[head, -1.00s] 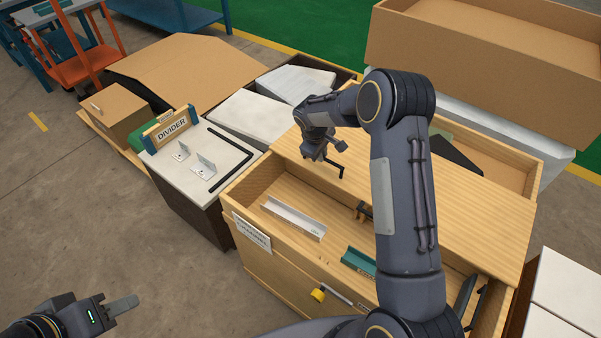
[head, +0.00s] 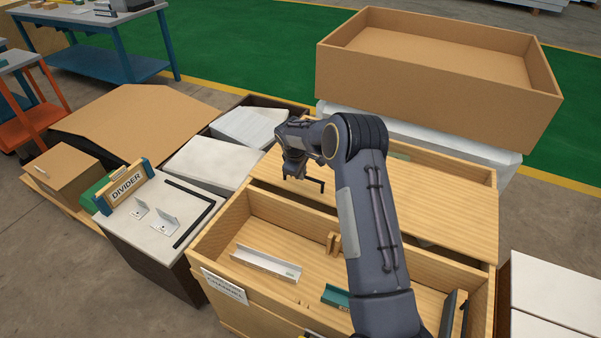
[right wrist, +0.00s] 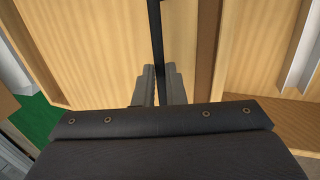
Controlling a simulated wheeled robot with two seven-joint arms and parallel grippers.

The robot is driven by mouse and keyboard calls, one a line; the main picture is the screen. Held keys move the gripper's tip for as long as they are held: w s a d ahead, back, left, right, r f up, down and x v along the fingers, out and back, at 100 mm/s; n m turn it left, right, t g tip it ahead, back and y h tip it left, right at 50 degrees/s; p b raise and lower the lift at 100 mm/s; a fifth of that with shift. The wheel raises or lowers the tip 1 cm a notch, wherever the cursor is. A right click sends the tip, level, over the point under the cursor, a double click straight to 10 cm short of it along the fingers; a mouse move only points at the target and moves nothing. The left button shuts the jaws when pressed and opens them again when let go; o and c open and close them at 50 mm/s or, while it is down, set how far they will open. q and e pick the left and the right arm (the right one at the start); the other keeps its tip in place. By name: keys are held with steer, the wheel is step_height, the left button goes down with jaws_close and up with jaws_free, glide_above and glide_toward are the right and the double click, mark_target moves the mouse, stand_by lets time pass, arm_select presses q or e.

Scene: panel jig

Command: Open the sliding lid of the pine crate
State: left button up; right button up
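The pine crate (head: 480,292) stands in the middle right of the head view. Its lid (head: 420,195) lies over the far part, and the near part is uncovered. A narrow gap shows behind the lid. My right gripper (head: 299,176) is at the lid's left part, at a black handle (head: 315,184). In the right wrist view the two fingers (right wrist: 160,88) are closed on either side of the black handle bar (right wrist: 156,40). The lid's wood (right wrist: 100,50) is below them. My left gripper is out of view.
Inside the crate lie a white channel (head: 266,262), a teal piece (head: 335,297) and a small wooden block (head: 333,243). A cabinet with a DIVIDER rack (head: 126,184) stands left. A large cardboard box (head: 440,85) stands behind the crate. White panels (head: 555,285) are at right.

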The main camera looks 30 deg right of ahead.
steer(key=o, duration=0.4)
steer(key=shift+o, duration=0.2)
steer(key=v, duration=0.8)
steer(key=shift+b, duration=0.3)
steer(key=s+a+r+m+t+y, duration=0.1)
steer(key=s+a+r+m+y, duration=0.15)
steer(key=s+r, duration=0.6)
steer(key=s+a+r+m+t+y, duration=0.15)
steer(key=s+a+r+m, duration=0.35)
steer(key=s, duration=0.7)
steer(key=s+a+y, duration=0.1)
steer(key=s+a, duration=0.2)
steer(key=s, duration=0.3)
steer(key=s+a+y, duration=0.1)
steer(key=s+a, duration=0.2)
steer(key=s, duration=0.3)
steer(key=s+a+m+t+p, duration=0.1)
steer(key=s+a, duration=0.1)
steer(key=s, duration=0.4)
steer(key=shift+s+a+f+y, duration=0.15)
steer(key=shift+a+f+y, duration=0.25)
